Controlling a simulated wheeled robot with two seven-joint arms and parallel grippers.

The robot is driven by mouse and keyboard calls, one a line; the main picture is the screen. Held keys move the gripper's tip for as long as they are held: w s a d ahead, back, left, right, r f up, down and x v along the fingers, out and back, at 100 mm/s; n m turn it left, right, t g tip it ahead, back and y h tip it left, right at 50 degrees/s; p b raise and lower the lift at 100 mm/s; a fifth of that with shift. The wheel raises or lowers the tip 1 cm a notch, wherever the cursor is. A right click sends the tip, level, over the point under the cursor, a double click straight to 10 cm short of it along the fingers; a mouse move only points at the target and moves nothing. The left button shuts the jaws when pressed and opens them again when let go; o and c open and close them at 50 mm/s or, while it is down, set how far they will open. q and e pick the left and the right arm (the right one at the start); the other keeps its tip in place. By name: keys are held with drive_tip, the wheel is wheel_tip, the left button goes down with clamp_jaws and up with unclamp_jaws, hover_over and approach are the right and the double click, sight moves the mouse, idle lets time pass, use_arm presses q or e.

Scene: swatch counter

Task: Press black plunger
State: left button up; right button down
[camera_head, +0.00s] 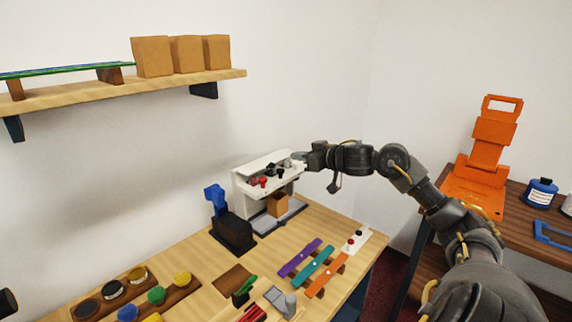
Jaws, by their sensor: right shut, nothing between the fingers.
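A white machine (246,193) stands at the back of the wooden counter. Its top carries small red and black knobs, including a black plunger (279,171); they are too small to make out well. A brown block (277,205) sits in the machine's open front. My right gripper (297,159) is shut and empty at the machine's upper right end, close over its top. Whether it touches a plunger cannot be told.
A black holder with a blue handle (215,198) stands left of the machine. Coloured strips (313,266) lie in front, and several pots (127,312) stand at lower left. A shelf (170,88) with boxes hangs above. An orange stand (484,165) is on the right table.

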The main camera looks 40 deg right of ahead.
drive_tip(key=p, duration=0.2)
hover_over(280, 171)
drive_tip(key=s, duration=0.2)
drive_tip(key=f, duration=0.3)
drive_tip(key=d+f, duration=0.1)
drive_tip(key=f, duration=0.1)
drive_tip(key=shift+w+f, duration=0.15)
drive_tip(key=shift+f, duration=0.1)
